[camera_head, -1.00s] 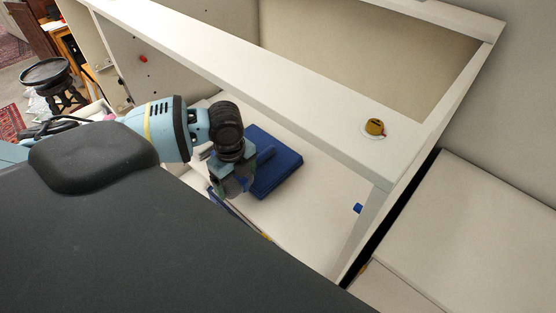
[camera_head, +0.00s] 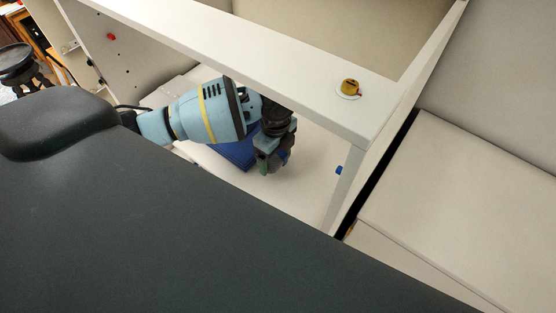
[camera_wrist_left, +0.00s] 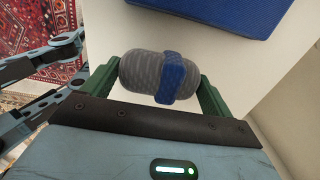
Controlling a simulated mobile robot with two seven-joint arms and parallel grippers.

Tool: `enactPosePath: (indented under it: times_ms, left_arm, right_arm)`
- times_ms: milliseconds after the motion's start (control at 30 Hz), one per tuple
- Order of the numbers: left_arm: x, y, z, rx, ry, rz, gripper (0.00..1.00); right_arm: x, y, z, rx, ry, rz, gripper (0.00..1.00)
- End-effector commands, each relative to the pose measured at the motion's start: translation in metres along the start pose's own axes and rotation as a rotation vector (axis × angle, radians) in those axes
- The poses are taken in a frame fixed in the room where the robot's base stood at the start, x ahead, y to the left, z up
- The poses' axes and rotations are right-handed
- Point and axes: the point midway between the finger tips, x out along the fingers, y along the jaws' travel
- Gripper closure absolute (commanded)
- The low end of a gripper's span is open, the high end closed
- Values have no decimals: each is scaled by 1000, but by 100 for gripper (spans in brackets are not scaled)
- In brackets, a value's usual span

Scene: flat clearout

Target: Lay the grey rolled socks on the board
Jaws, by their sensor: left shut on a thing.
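The grey rolled socks (camera_wrist_left: 138,73), with a blue band around them, are held between the green fingers of my left gripper (camera_wrist_left: 160,78) in the left wrist view. In the head view my left gripper (camera_head: 268,163) hangs low over a white board-like surface (camera_head: 312,160), at the right edge of a flat blue item (camera_head: 237,154). The blue item also shows at the top of the left wrist view (camera_wrist_left: 215,12), apart from the socks. The socks are hard to make out in the head view. Whether they touch the surface I cannot tell. My right gripper is not in view.
A white frame with a long top rail (camera_head: 225,38) runs above my left arm. A yellow cup (camera_head: 350,86) stands on a saucer on it. A small blue object (camera_head: 339,170) is by the frame's upright.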

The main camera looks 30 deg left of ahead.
Motion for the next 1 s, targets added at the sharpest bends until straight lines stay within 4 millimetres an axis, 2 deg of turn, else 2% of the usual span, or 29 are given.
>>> enactPosePath:
  times_ms: [67, 200, 300, 700, 733, 800, 1000]
  left_arm:
    - [2, -5, -7, 2, 1, 0, 37]
    - [25, -2, -5, 0, 1, 4, 37]
    - [35, -3, -4, 0, 0, 0, 37]
    - [39, -3, -4, 1, 0, -1, 37]
    - [38, -3, -4, 1, 0, -1, 10]
    - [38, -3, -4, 1, 0, -1, 1]
    - [38, -3, -4, 1, 0, -1, 0]
  right_arm:
    - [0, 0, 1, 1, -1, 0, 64]
    - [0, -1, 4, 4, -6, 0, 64]
    - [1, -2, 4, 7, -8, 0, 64]
    - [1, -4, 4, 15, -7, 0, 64]
    - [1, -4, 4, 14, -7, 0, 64]
    - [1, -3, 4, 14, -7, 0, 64]
    - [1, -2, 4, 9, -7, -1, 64]
